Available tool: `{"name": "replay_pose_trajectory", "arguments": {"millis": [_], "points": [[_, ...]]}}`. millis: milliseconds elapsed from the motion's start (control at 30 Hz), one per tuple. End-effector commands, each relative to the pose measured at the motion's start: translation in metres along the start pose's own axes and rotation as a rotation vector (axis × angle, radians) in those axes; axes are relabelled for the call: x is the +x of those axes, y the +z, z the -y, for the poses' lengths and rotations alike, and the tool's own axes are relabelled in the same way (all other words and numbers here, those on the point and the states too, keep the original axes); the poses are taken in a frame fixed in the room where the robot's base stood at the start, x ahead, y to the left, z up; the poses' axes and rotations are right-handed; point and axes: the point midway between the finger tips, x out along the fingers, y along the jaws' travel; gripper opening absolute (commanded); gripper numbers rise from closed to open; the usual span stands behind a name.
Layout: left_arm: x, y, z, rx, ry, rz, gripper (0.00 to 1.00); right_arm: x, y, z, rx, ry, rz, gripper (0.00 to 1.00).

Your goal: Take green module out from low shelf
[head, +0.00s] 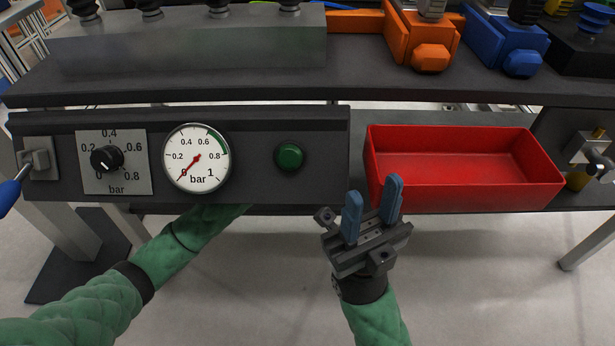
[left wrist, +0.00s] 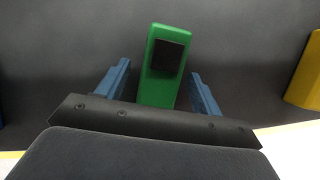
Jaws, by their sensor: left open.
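The green module (left wrist: 166,60) shows in the left wrist view on a dark surface, a green block with a black square on its face. My left gripper (left wrist: 161,85) is open, with one blue finger on each side of the module and gaps visible between them. In the head view my left arm reaches under the control panel, which hides that gripper and the module. My right gripper (head: 372,205) is raised in front of the red bin, its two blue fingers apart and nothing between them.
The control panel (head: 245,120) with knob and gauge (head: 196,157) hangs above my left arm. An empty red bin (head: 465,198) stands on the lower shelf at right. Orange (head: 430,56) and blue (head: 522,62) modules stand on the upper shelf. A yellow object (left wrist: 306,75) lies right of the green module.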

Motion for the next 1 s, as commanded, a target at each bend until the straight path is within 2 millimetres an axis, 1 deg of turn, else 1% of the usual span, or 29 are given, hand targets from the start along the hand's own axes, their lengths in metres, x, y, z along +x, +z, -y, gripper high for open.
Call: {"name": "replay_pose_trajectory", "arguments": {"millis": [33, 167, 200, 267, 300, 567, 667, 767, 833, 867, 900, 1000], "points": [[0.000, 0.000, 0.000, 0.000, 0.000, 0.000, 0.60, 0.000, 0.000, 0.000, 0.000, 0.000, 0.000, 0.36], [0.000, 0.000, 0.000, 0.000, 0.000, 0.000, 0.35, 0.000, 0.000, 0.000, 0.000, 0.000, 0.000, 0.36], [0.000, 0.000, 0.000, 0.000, 0.000, 0.000, 0.27, 0.000, 0.000, 0.000, 0.000, 0.000, -0.001, 0.36], [0.000, 0.000, 0.000, 0.000, 0.000, -0.001, 0.15, 0.000, 0.000, 0.000, 0.000, 0.000, -0.001, 0.36], [0.000, 0.000, 0.000, 0.000, 0.000, 0.000, 0.12, 0.000, 0.000, 0.000, 0.000, 0.000, -0.001, 0.36], [-0.003, 0.001, 0.000, 0.000, 0.000, 0.000, 0.12, 0.003, 0.000, 0.000, 0.000, 0.000, -0.003, 0.36], [-0.012, 0.005, 0.000, 0.000, 0.000, 0.001, 0.12, 0.008, -0.001, -0.001, 0.003, 0.002, -0.006, 0.36], [-0.028, 0.012, -0.001, 0.001, 0.001, 0.001, 0.12, 0.016, -0.002, -0.002, 0.006, 0.008, -0.012, 0.36], [-0.042, 0.018, -0.001, 0.001, 0.002, 0.003, 0.12, 0.023, -0.003, -0.003, 0.009, 0.015, -0.019, 0.36], [-0.046, 0.020, 0.004, 0.002, 0.000, 0.002, 0.12, 0.025, -0.004, -0.004, 0.010, 0.020, -0.025, 0.36], [-0.048, 0.023, 0.014, 0.002, -0.002, 0.002, 0.12, 0.027, -0.005, -0.005, 0.012, 0.025, -0.032, 0.36], [-0.059, 0.032, 0.036, 0.002, -0.002, 0.001, 0.12, 0.034, -0.006, -0.007, 0.017, 0.039, -0.044, 0.36]]}}
